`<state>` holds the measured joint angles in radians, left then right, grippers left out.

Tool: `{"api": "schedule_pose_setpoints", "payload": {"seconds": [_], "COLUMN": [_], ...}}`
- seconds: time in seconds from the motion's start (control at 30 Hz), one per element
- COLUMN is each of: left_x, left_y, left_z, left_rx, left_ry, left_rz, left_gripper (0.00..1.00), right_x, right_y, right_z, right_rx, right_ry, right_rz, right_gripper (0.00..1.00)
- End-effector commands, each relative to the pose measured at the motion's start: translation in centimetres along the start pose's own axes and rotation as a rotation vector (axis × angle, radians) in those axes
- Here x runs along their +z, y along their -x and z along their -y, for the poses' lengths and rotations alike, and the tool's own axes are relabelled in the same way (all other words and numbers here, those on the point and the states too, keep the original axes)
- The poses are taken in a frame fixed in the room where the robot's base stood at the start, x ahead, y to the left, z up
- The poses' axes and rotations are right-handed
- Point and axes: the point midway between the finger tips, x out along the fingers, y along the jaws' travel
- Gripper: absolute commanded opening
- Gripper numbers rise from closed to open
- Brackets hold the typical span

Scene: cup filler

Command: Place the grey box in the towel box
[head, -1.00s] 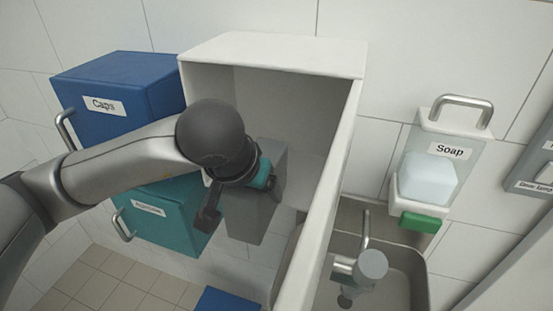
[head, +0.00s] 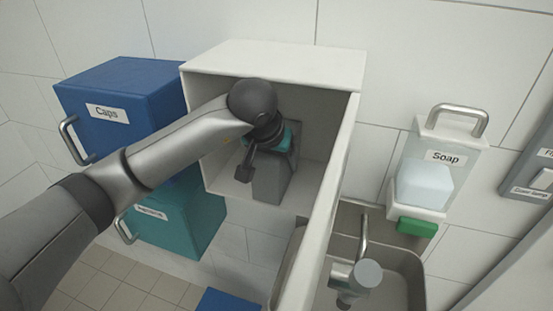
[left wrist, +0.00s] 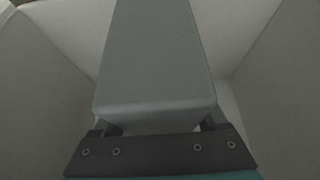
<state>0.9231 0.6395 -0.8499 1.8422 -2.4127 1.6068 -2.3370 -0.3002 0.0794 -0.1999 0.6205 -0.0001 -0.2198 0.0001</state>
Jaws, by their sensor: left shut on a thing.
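The grey box (head: 271,177) is inside the open white towel box (head: 275,60), seen in the head view. My left gripper (head: 262,150) is shut on the grey box near its upper end. In the left wrist view the grey box (left wrist: 155,65) fills the middle, between the fingers of my left gripper (left wrist: 160,127), with the white box's walls on both sides. Whether the grey box touches the towel box's floor I cannot tell. My right gripper is not in view.
The towel box's open door (head: 325,205) stands out toward me on the right. A blue caps box (head: 130,110) and a teal box (head: 180,220) hang on the left. A soap dispenser (head: 437,170) and a sink with a tap (head: 362,272) are on the right.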

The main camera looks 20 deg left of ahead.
Motion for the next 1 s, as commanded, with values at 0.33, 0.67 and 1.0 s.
{"api": "schedule_pose_setpoints", "payload": {"seconds": [0.33,0.67,1.0], "left_x": [0.08,0.27,0.13], "left_y": [-0.05,-0.29,-0.01], "left_z": [0.02,0.02,0.01], "left_rx": [-0.001,-0.001,-0.001], "left_ry": [0.000,0.000,0.000], "left_rz": [-0.002,0.000,0.001], "left_gripper": [0.05,0.98,1.00], "right_x": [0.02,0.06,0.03], "right_y": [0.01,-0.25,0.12], "right_z": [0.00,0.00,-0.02], "right_rx": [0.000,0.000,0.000], "right_ry": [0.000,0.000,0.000], "right_rz": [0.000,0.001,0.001], "right_gripper": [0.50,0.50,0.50]}}
